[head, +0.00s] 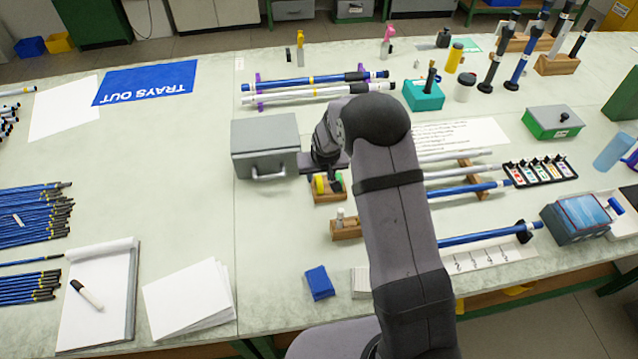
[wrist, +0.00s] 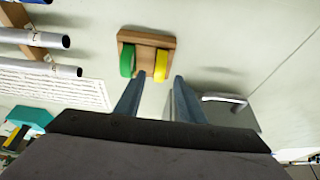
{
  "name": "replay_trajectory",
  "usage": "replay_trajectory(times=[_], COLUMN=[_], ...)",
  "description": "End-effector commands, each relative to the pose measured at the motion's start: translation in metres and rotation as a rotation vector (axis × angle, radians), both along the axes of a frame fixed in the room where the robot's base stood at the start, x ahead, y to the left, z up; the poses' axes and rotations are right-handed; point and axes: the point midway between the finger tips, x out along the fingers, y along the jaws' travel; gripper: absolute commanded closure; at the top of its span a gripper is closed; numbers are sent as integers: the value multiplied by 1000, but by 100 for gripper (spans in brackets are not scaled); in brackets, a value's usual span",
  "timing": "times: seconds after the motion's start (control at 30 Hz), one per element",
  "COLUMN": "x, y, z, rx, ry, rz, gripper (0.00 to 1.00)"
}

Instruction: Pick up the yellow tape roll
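The yellow tape roll (wrist: 161,65) stands on edge in a small wooden holder (wrist: 148,39), beside a green tape roll (wrist: 127,62). In the head view the yellow roll (head: 319,184) shows at the left of the holder (head: 328,197), partly covered by my gripper (head: 328,180). In the wrist view my gripper (wrist: 162,77) is open, its two fingertips apart with nothing between them. The fingertips appear just short of the yellow roll, one towards each side of it. The height left between them is hard to tell.
A grey metal box (head: 265,137) with a handle stands close left of the holder. Another wooden block (head: 346,229) is in front. Silver and blue rods (head: 468,189) lie on the right.

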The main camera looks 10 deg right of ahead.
Motion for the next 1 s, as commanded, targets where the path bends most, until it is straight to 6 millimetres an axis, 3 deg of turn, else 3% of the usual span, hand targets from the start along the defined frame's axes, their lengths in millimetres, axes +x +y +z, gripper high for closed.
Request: replay_trajectory(times=[0.47,0.8,0.97,1.0], x=[18,20,19,19], y=[-1,-1,-1,-1], z=[-36,-39,-39,-39], rx=[0,1,1,1], ry=[1,0,0,0], rz=[0,0,0,0], gripper=[64,64,100,100])
